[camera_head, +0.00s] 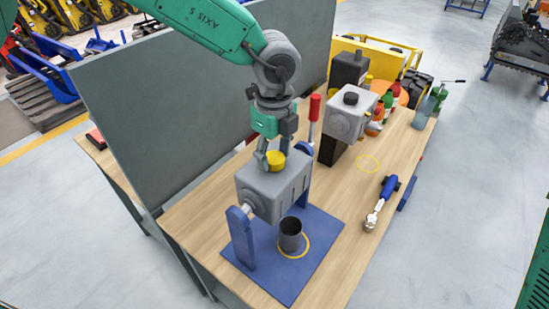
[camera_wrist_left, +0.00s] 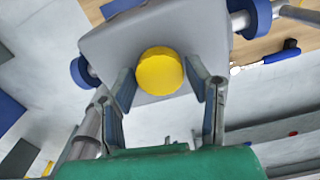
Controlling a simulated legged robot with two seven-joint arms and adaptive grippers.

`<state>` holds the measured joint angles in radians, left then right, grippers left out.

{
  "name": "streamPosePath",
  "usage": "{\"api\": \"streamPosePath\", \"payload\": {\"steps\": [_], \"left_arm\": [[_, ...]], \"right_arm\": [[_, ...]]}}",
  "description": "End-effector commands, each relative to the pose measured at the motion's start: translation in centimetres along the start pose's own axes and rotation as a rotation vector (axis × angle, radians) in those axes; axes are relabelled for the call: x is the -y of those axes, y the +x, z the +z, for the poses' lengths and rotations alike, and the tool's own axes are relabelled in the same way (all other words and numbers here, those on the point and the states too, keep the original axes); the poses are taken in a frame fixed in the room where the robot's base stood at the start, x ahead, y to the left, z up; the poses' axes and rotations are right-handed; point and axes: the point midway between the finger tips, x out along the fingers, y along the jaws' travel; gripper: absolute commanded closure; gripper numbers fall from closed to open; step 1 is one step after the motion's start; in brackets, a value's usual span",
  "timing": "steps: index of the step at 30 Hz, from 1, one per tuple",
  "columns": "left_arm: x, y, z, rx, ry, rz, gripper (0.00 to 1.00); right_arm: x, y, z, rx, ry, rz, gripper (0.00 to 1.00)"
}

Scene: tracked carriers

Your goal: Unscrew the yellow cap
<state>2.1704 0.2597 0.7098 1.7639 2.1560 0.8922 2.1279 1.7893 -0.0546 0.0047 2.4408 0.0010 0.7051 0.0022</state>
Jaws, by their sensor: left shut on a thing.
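The yellow cap (camera_head: 276,159) sits on top of a grey box-shaped housing (camera_head: 270,190), which is held between two blue upright supports on a blue base plate (camera_head: 300,275). My left gripper (camera_head: 273,163) comes down from above with its fingers on either side of the cap, shut on it. In the left wrist view the round cap (camera_wrist_left: 160,71) lies between the two fingertips, on the pale face of the housing (camera_wrist_left: 205,30). Contact at the fingertips is hard to see. My right gripper is not in view.
A dark cup (camera_head: 290,235) stands on the base plate within a yellow ring, below the housing. A blue-handled tool (camera_head: 381,203) lies on the wooden table. A second grey housing (camera_head: 350,112) and several bottles stand at the back. A grey panel (camera_head: 180,110) stands behind my arm.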

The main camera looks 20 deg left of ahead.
Motion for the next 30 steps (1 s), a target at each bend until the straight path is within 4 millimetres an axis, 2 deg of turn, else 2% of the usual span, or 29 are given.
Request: {"api": "streamPosePath", "payload": {"steps": [3,6,17,20,30], "left_arm": [[0.0,0.1,-0.1,0.001,-0.166,0.001,0.81],[-0.1,0.1,0.0,0.001,-0.242,0.002,0.81],[-0.1,0.1,-0.1,0.0,-0.287,0.002,0.81],[0.0,0.1,-0.1,0.001,-0.417,0.0,0.81],[0.0,0.3,0.0,0.003,-1.025,-0.001,0.81]], "right_arm": [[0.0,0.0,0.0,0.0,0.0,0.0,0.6],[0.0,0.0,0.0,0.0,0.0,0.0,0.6],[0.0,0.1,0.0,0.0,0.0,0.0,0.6],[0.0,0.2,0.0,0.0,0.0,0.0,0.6],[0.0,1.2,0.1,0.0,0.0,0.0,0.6]]}}
